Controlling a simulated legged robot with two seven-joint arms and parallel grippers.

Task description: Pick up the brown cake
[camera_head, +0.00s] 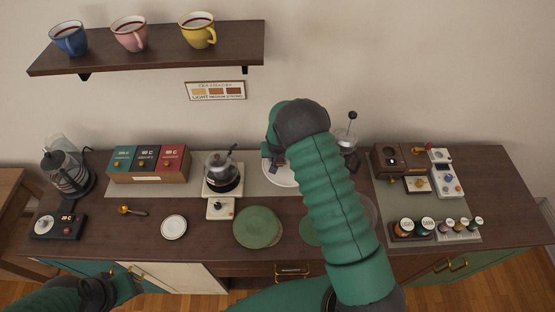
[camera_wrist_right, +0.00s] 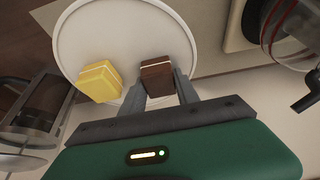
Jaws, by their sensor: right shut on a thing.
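The brown cake (camera_wrist_right: 156,74) is a small dark block with a pale layer, over the white plate (camera_wrist_right: 75,38) in the right wrist view. My right gripper (camera_wrist_right: 162,88) is shut on the brown cake, one finger on each side. I cannot tell whether the cake still touches the plate. In the head view the white plate (camera_head: 281,178) is mostly behind my right arm, and the cake is hidden or too small to make out. My left gripper (camera_head: 131,280) is low at the left, by the cabinet front; its fingers are too small to read.
A yellow cake (camera_wrist_right: 99,82) is on the plate beside the brown one. Green plates (camera_head: 258,227) lie in front. A shelf (camera_head: 150,50) with cups hangs above.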

